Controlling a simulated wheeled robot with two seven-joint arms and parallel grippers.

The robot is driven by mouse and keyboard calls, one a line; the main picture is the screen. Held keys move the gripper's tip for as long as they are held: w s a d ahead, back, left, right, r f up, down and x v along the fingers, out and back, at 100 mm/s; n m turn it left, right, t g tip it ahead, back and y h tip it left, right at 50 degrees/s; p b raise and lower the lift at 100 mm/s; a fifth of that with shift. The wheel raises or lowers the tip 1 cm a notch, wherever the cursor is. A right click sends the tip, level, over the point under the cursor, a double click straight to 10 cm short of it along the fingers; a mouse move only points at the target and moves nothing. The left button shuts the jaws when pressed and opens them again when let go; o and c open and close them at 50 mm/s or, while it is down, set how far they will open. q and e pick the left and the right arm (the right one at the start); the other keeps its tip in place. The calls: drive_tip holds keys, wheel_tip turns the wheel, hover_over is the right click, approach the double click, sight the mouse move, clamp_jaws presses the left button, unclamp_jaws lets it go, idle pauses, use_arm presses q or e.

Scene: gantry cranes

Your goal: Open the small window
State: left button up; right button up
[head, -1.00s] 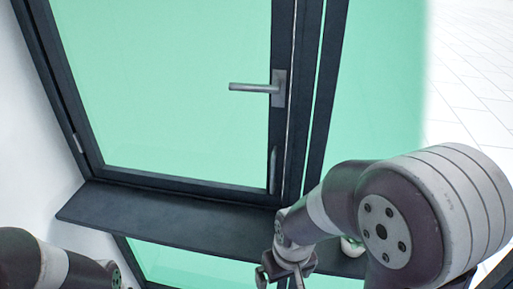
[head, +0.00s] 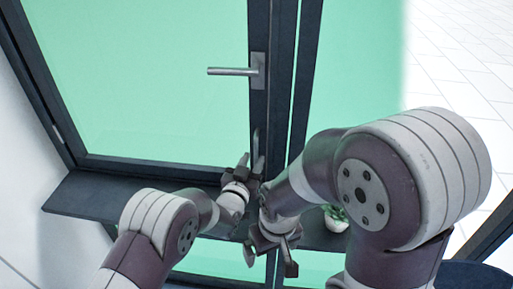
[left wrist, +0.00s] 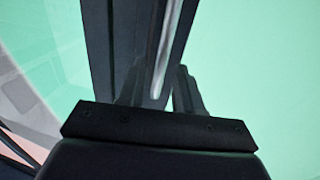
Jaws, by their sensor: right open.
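The window (head: 130,80) has a dark frame and a green-tinted pane. Its grey lever handle (head: 235,71) points left, level. A slim upright metal bar sits low on the same frame side; it also shows in the left wrist view (left wrist: 166,45). My left gripper (head: 250,162) is just below this bar, fingers pointing up and apart. In the left wrist view the bar appears between the fingers; contact cannot be told. My right gripper (head: 270,262) is open and empty, lower, in front of the sill.
A dark sill (head: 90,196) runs under the window. A small potted plant (head: 336,217) stands on it, partly behind my right arm. White wall lies left and pale tiled floor (head: 460,60) right.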

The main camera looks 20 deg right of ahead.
sight(255, 155)
use_arm(q)
drive_tip(key=shift+p+x, duration=0.4)
drive_tip(key=shift+x, duration=1.55)
drive_tip(key=shift+a, duration=0.15)
clamp_jaws()
